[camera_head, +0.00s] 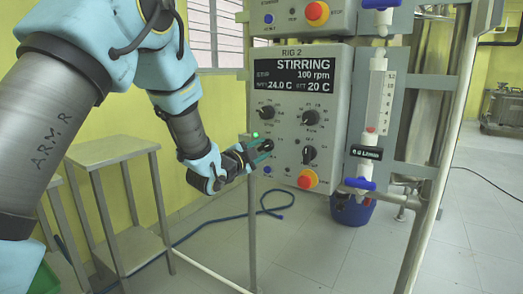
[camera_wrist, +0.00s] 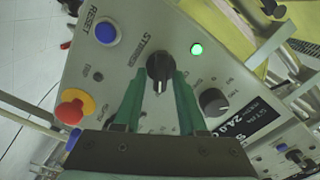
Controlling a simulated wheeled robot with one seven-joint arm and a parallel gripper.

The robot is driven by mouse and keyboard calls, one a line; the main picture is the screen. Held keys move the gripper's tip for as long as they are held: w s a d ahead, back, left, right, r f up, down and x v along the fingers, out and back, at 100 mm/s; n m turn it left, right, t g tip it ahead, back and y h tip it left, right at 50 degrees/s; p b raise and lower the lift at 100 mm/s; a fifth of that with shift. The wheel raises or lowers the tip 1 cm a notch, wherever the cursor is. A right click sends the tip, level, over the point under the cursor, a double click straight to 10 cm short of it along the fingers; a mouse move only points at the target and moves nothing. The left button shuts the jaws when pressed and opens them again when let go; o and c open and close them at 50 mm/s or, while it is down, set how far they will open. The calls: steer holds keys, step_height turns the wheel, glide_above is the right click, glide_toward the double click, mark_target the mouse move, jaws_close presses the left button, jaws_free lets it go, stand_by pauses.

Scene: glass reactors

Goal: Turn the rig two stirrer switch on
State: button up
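The rig two stirrer switch is a black rotary knob (camera_wrist: 159,66) beside the printed word STIRRER in the wrist view. Its white mark points towards my gripper's palm. In the head view the knob (camera_head: 268,145) sits at the lower left of the RIG 2 panel (camera_head: 340,120). My gripper (camera_wrist: 161,76) has its two green fingers spread, one on each side of the knob. I cannot tell whether they touch it. It also shows in the head view (camera_head: 264,150). A green lamp (camera_wrist: 197,49) beside the knob is lit. The display (camera_head: 306,75) reads STIRRING, 100 rpm.
A blue RESET button (camera_wrist: 106,32) and a red stop button (camera_wrist: 75,107) on a yellow base are near my fingers. Another knob (camera_wrist: 213,101) is close on the right. A metal side table (camera_head: 112,150) stands at the left. A frame post (camera_head: 250,215) runs beside the panel.

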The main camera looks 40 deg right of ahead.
steer(key=shift+o, duration=0.6)
steer(key=b+v, duration=0.1)
steer(key=v, duration=1)
steer(key=shift+b, duration=0.35)
